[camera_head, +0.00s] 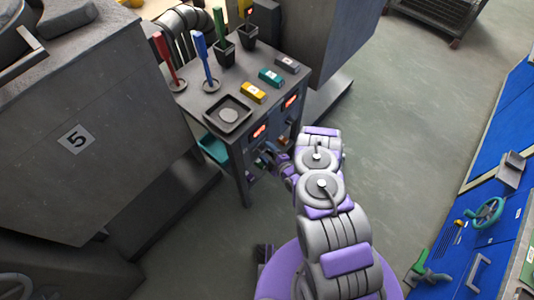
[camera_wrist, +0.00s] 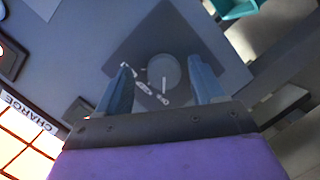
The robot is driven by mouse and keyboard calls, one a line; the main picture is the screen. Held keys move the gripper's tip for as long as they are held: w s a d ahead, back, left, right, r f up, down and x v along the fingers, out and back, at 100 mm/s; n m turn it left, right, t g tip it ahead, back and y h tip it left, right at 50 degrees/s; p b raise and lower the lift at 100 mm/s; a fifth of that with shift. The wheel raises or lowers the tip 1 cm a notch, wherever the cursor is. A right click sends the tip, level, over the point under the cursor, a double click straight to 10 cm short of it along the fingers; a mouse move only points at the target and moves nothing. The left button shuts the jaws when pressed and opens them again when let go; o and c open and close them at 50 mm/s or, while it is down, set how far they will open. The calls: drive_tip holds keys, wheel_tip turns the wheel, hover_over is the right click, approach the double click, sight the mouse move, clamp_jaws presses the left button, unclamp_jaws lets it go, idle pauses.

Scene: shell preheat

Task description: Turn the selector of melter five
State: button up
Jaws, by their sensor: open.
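The selector (camera_wrist: 163,78) is a round dark knob with a pale pointer line, on a dark square plate in the wrist view. White position marks sit beside it, too small to read. My gripper (camera_wrist: 160,68) is open, with one blue-grey finger on each side of the knob in the picture. I cannot tell whether the fingers touch it. In the head view my gripper (camera_head: 268,157) is at the front face of the small table, below a red display (camera_head: 260,131); the knob is hidden there. Melter five (camera_head: 75,139), a grey block with a "5" plate, stands at left.
The grey table (camera_head: 199,97) carries a square dish (camera_head: 227,115), yellow (camera_head: 252,92), teal (camera_head: 271,76) and grey blocks, and upright tools. A teal tray (camera_head: 213,150) is under it. A lit "CHARGE" display (camera_wrist: 22,145) is beside the selector. Floor at right is free.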

drive_tip(key=shift+a+f, duration=0.1)
drive_tip(key=shift+a, duration=0.6)
drive_tip(key=c, duration=0.5)
drive_tip(key=shift+s+d, duration=0.1)
drive_tip(key=shift+d, duration=0.25)
drive_tip(key=c, duration=0.6)
drive_tip(key=shift+o, duration=0.2)
drive_tip(key=shift+p, duration=0.55)
drive_tip(key=shift+r+m+g+p, duration=0.25)
drive_tip(key=shift+m+p, duration=0.25)
drive_tip(key=shift+p, duration=0.45)
drive_tip(key=shift+d+f+m+g+p, duration=0.15)
drive_tip(key=shift+m+g+p, duration=0.1)
drive_tip(key=shift+m+p, duration=0.4)
drive_tip(key=shift+f+m+g+y+p, duration=0.1)
drive_tip(key=shift+m+g+y+p, duration=0.3)
drive_tip(key=shift+m, duration=0.75)
drive_tip(key=shift+w+m+g+y+b, duration=0.2)
drive_tip(key=shift+m+g+y+b, duration=0.15)
drive_tip(key=shift+m+g, duration=0.5)
drive_tip(key=shift+m, duration=0.25)
